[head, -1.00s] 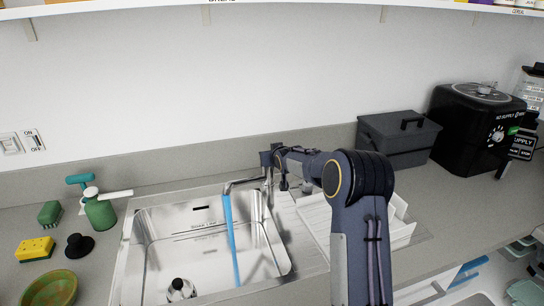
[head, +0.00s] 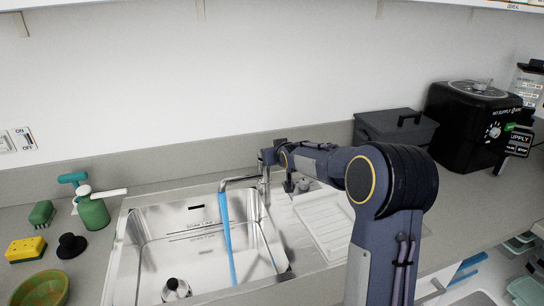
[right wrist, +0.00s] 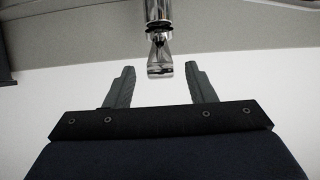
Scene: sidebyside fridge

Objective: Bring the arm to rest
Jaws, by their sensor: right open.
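My right arm reaches in from the right in the head view. Its right gripper (head: 268,157) is at the top of the metal faucet (head: 263,184) behind the sink (head: 146,228). In the right wrist view the right gripper (right wrist: 160,68) has two grey fingers spread apart, with nothing clamped between them. A shiny metal faucet part (right wrist: 159,45) shows between and beyond the fingertips; I cannot tell whether they touch it. A blue stream of water (head: 226,238) runs from the spout into the sink. My left gripper is out of view.
A green spray bottle (head: 93,209), brush (head: 41,213), yellow sponge (head: 26,249), black stopper (head: 71,246) and green bowl (head: 42,290) are left of the sink. A white rack (head: 325,222), grey box (head: 392,135) and black machine (head: 470,125) are to the right.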

